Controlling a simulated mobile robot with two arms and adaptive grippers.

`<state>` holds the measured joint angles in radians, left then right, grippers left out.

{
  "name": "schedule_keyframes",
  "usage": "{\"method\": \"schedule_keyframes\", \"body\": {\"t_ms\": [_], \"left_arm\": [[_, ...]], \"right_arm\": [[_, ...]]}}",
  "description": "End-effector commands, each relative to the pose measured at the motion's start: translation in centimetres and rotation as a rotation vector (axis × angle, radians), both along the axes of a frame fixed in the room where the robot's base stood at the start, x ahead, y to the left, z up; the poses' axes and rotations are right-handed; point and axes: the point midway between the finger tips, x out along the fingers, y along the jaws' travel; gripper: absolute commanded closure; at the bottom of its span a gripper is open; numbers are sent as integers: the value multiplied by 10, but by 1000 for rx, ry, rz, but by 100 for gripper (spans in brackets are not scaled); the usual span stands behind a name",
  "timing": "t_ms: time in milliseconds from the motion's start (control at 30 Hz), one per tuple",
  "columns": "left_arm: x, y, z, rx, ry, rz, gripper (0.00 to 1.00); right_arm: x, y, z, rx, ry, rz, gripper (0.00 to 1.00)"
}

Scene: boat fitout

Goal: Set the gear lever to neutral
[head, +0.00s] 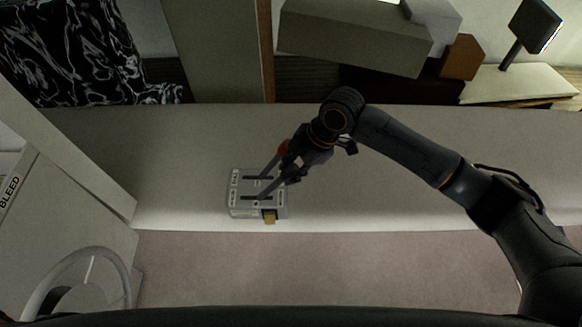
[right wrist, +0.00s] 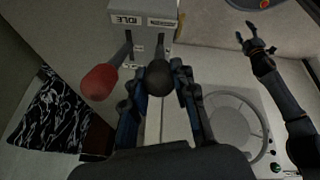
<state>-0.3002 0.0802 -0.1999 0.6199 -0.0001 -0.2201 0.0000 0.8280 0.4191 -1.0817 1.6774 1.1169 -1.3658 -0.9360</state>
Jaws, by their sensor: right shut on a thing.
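A light grey control box (head: 243,212) with two slots and small labels sits on the pale ledge in the head view. Two grey levers rise from it, leaning toward the upper right. One ends in a red knob (right wrist: 99,82), the other in a black knob (right wrist: 158,78). My right gripper (head: 290,172) is shut on the black-knobbed lever; in the right wrist view its fingers (right wrist: 158,70) flank the black knob. The red knob is apart, beside the fingers. The label IDLE shows near the red lever. My left gripper (right wrist: 256,44) shows only in the right wrist view, fingers spread and empty.
A brass-coloured piece (head: 269,216) sticks out of the box's front. A steering wheel (head: 85,280) and a panel marked BLEED (head: 25,200) stand at the lower left. Grey blocks (head: 355,38) stand behind the ledge (head: 400,195), which is clear right of the box.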

Motion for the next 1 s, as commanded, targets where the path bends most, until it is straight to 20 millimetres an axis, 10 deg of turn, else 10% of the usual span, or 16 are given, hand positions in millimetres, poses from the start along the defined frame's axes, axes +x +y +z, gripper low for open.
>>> {"method": "schedule_keyframes", "body": {"t_ms": [1000], "left_arm": [[0, 0, 26, 0, -1, 0, 50]], "right_arm": [[0, 77, 29, 15, -3, 4, 100]]}}
